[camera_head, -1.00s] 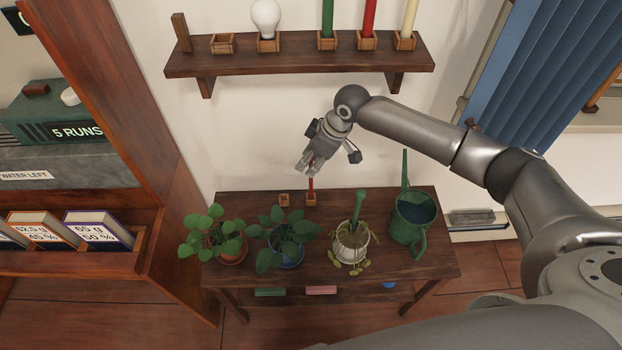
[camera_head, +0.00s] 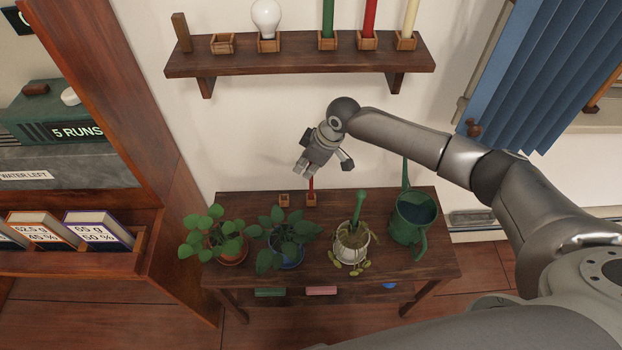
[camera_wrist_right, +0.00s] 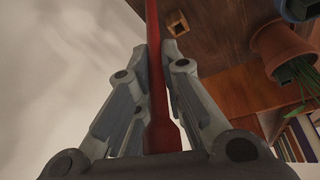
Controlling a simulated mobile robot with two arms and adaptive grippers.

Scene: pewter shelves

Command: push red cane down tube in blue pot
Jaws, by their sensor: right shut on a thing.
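My right gripper (camera_head: 302,170) is above the back of the low wooden table, shut on the red cane (camera_wrist_right: 153,60). In the right wrist view the cane runs upright between both fingers. In the head view the cane's lower part (camera_head: 311,186) shows below the fingers, its foot at the right one of two small wooden holders (camera_head: 311,200); I cannot tell whether it is in it. The blue pot (camera_head: 289,259) stands on the table in front, with a leafy plant (camera_head: 285,232) covering its top. I cannot make out a tube in it. My left gripper is out of view.
A terracotta pot (camera_head: 232,257) stands left of the blue pot, a white pot (camera_head: 350,255) and green watering can (camera_head: 412,215) to the right. A wall shelf (camera_head: 300,58) above holds a bulb and coloured candle-like sticks in holders. A bookcase (camera_head: 150,140) bounds the left.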

